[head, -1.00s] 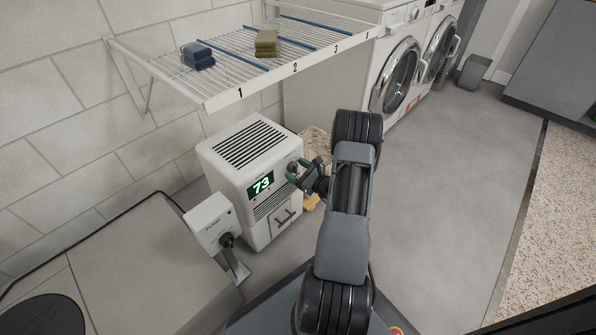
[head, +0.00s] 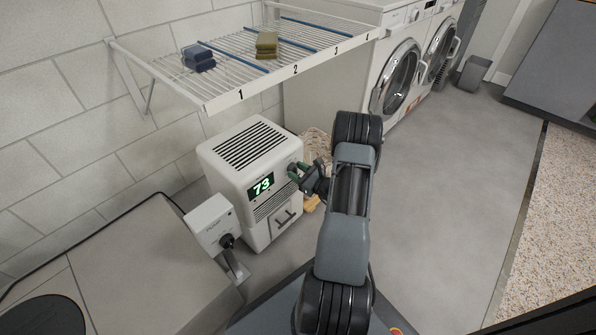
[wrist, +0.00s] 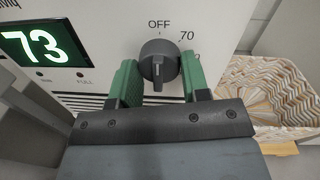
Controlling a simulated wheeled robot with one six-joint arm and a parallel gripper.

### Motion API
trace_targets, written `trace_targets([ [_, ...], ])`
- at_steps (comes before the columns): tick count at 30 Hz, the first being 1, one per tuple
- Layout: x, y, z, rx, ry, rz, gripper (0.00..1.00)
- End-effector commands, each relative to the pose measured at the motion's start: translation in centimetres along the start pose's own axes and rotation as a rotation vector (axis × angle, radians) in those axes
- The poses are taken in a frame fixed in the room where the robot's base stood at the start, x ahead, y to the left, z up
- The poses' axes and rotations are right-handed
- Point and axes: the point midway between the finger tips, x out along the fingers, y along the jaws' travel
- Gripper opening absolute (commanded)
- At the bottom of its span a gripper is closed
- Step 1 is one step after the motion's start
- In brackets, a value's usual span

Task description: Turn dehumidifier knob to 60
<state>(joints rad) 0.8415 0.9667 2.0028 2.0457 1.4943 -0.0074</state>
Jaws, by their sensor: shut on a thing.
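The white dehumidifier (head: 222,172) stands on the floor by the wall, its green display (head: 261,185) reading 73. Its dark round knob (wrist: 157,62) sits right of the display, which also shows in the wrist view (wrist: 43,44). The knob has a raised grip with a pale line on it. "OFF" is printed above the knob and "70" at its upper right. Another mark below 70 is partly hidden by the right finger. My gripper (wrist: 158,72) has its green fingers on either side of the knob, shut on it. In the head view my gripper (head: 298,172) is at the dehumidifier's front.
A wire shelf (head: 225,92) with blue and olive folded cloths hangs above the dehumidifier. A patterned basket (wrist: 265,95) is close on the right. Open floor lies farther right.

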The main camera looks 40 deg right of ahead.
Motion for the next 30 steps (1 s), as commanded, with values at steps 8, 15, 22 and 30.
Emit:
trace_targets([
  [8,-0.01,-0.03,0.19,0.183,-0.011,-0.006,0.19],
  [15,0.00,0.03,0.18,0.410,-0.027,-0.008,0.19],
  [22,0.01,0.11,0.16,0.628,-0.042,-0.010,0.19],
  [30,0.01,0.17,0.14,0.884,-0.061,-0.014,0.19],
])
